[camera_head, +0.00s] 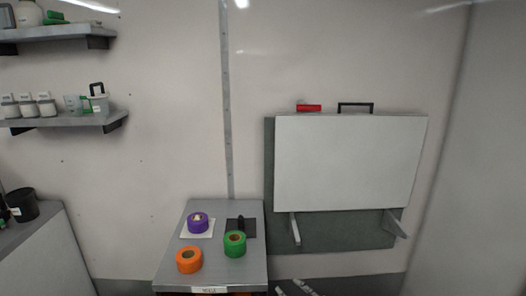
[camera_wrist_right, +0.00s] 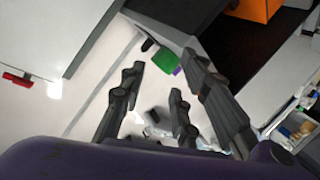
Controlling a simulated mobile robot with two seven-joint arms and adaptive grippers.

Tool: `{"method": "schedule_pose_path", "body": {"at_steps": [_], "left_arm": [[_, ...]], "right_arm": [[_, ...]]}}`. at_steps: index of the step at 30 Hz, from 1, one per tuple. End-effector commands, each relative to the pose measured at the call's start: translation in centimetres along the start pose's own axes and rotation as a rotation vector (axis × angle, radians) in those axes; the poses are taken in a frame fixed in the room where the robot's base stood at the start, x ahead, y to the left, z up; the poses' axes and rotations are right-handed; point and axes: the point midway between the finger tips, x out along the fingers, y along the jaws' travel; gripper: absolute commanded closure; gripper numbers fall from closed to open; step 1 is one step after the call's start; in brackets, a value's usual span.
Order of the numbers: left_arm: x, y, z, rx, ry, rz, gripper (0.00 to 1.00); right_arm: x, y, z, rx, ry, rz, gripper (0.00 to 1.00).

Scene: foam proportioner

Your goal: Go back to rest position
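My right gripper (camera_wrist_right: 163,78) shows in the right wrist view with its dark jointed fingers spread apart and nothing held between them. In the head view, grey parts at the bottom edge (camera_head: 300,288) look like the tips of this gripper, but most of it is out of frame. My left gripper is not in the head view. A small grey table (camera_head: 175,262) stands at the lower middle of the head view. It carries a purple roll (camera_head: 198,230) on a white square, an orange roll (camera_head: 189,267), a green roll (camera_head: 235,252) and a dark item on a black square (camera_head: 247,228).
A white board (camera_head: 345,165) with a black handle and a red item (camera_head: 309,108) stands right of the table. Wall shelves (camera_head: 70,119) with jars are at the left. A black cup (camera_head: 22,205) stands on a left surface. The space above the table is clear.

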Motion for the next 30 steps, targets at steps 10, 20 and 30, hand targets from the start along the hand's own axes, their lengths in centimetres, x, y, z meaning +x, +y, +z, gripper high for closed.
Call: {"method": "schedule_pose_path", "body": {"at_steps": [10, 20, 30], "left_arm": [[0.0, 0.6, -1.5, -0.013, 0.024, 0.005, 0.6], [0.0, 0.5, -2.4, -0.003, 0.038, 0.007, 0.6], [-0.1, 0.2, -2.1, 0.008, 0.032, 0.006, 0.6]], "right_arm": [[-15.5, -10.9, 14.4, 0.483, -0.328, 0.121, 0.7], [-29.8, -19.4, 22.3, 0.71, -0.607, 0.217, 0.7], [-31.8, -20.8, 23.1, 0.722, -0.646, 0.213, 0.7]]}}
